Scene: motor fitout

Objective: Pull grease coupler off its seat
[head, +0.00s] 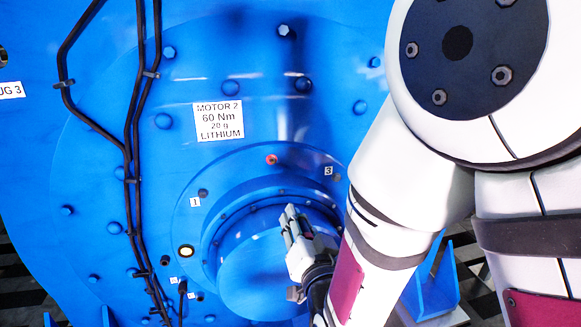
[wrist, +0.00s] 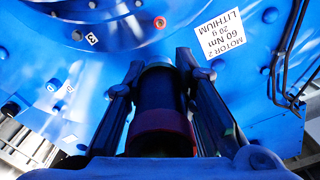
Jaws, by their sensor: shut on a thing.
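My gripper (head: 293,222) is in front of the blue motor's round hub in the head view. In the wrist view my gripper (wrist: 158,72) has its two dark fingers closed on either side of a dark cylinder with a dull red band, which I take for the grease coupler (wrist: 160,105). The coupler points away from the wrist towards the blue motor face. Whether its far end touches a seat cannot be told. In the head view I cannot clearly make out the coupler among the fingers.
The motor face carries a label (head: 218,121) reading "MOTOR 2, 60 Nm, 20 g, LITHIUM". A red-ringed fitting (head: 272,160) sits above the hub, between tags 1 (head: 195,202) and 3 (head: 328,171). Bolts stick out around it. Black cables (head: 130,150) run down the left.

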